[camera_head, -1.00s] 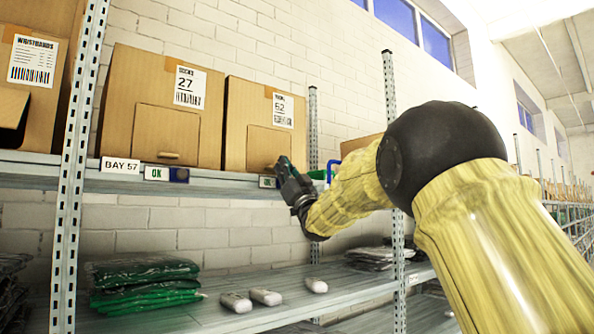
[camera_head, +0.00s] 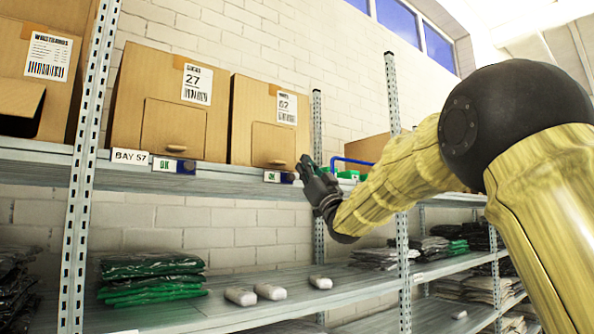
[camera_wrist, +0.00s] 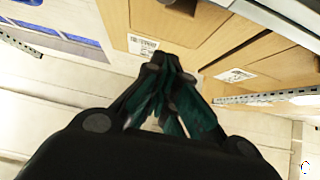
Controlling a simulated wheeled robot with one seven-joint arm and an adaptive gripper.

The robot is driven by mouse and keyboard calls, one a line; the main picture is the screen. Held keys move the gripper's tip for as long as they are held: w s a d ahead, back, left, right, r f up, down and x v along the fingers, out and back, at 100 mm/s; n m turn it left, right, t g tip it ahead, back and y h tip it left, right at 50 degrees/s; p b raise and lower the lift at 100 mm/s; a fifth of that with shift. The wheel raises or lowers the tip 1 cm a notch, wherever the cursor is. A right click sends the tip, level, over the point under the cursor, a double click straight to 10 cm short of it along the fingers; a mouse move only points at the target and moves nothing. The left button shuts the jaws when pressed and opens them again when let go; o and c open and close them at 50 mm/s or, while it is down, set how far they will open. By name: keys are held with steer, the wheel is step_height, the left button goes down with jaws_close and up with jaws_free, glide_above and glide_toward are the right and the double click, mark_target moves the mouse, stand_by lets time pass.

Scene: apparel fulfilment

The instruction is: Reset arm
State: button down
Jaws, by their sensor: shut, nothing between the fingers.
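My gripper (camera_head: 305,167) is at the end of my yellow-sleeved arm, in front of the upper shelf, just right of the lower right part of the box labelled 62 (camera_head: 268,123). It looks shut and empty, and it appears apart from the box. In the wrist view my gripper (camera_wrist: 168,60) has its dark fingers together, with the cardboard boxes (camera_wrist: 255,45) beyond them and to the right.
The box labelled 27 (camera_head: 168,110) stands left of box 62 on the upper shelf (camera_head: 225,181). Metal uprights (camera_head: 88,190) frame the bay. The lower shelf (camera_head: 240,312) holds green bagged garments (camera_head: 150,280) and white items (camera_head: 270,291). A blue-handled item (camera_head: 345,160) sits behind my arm.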

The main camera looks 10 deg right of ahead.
steer(key=s+f+b, duration=0.2)
steer(key=s+f, duration=0.2)
steer(key=f, duration=0.1)
steer(key=w+d+f+m+g+h, duration=0.15)
steer(key=w+f+h, duration=0.25)
steer(key=f, duration=1.5)
steer(key=w+f+m+g+h, duration=0.3)
steer(key=w+f, duration=0.2)
steer(key=f, duration=1.3)
steer(key=s+f+m+g+h, duration=0.1)
steer(key=s+f+g, duration=0.3)
steer(key=f, duration=1.4)
steer(key=s+f+g+h, duration=0.2)
steer(key=s+f, duration=0.4)
steer(key=f, duration=1.3)
steer(key=s+f+g+h, duration=0.1)
steer(key=s+f+g, duration=0.6)
steer(key=s+f, duration=1.65)
steer(key=s+f+g, duration=0.2)
steer(key=s+f, duration=0.1)
steer(key=s, duration=0.7)
steer(key=s+f+g, duration=0.3)
steer(key=s+f, duration=0.1)
steer(key=s, duration=0.7)
steer(key=s+f+g, duration=0.2)
steer(key=s+f, duration=0.1)
steer(key=s, duration=0.8)
steer(key=shift+s+a+f+h, duration=0.2)
steer(key=shift+a+f+h, duration=0.1)
